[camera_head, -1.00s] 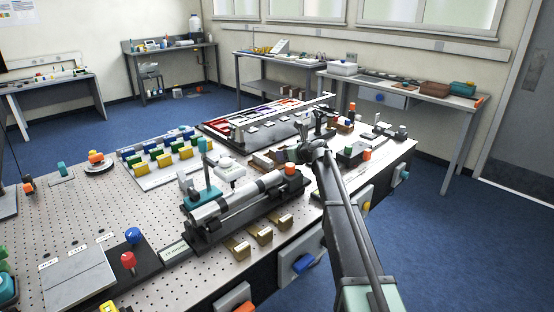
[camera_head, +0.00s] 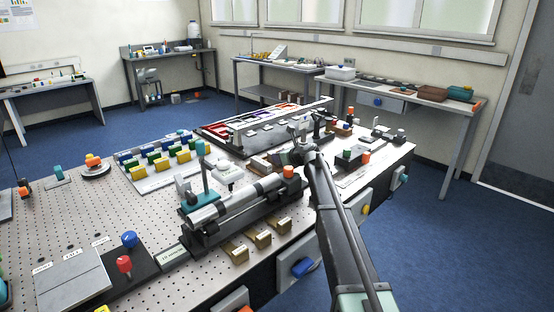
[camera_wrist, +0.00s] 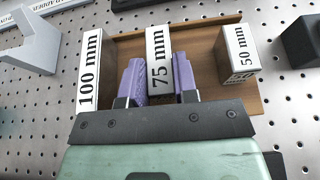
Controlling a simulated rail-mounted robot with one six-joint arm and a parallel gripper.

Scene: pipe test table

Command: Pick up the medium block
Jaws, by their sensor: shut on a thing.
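The medium block is the white block marked 75 mm (camera_wrist: 159,45), in the middle of a brown wooden tray (camera_wrist: 205,88) in the wrist view. My gripper (camera_wrist: 160,80) is shut on it, with one purple finger on each side. I cannot tell whether the block is clear of the tray. A longer white block marked 100 mm (camera_wrist: 90,75) stands to its left, and a shorter one marked 50 mm (camera_wrist: 238,48) to its right. In the head view my gripper (camera_head: 296,152) is small and its block is hidden.
The perforated table (camera_head: 75,215) surrounds the tray. A large cylinder device (camera_head: 235,208) stands in front of my gripper in the head view. A rack with red and white parts (camera_head: 262,128) lies behind. A grey part (camera_wrist: 30,42) and a dark part (camera_wrist: 303,42) flank the tray.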

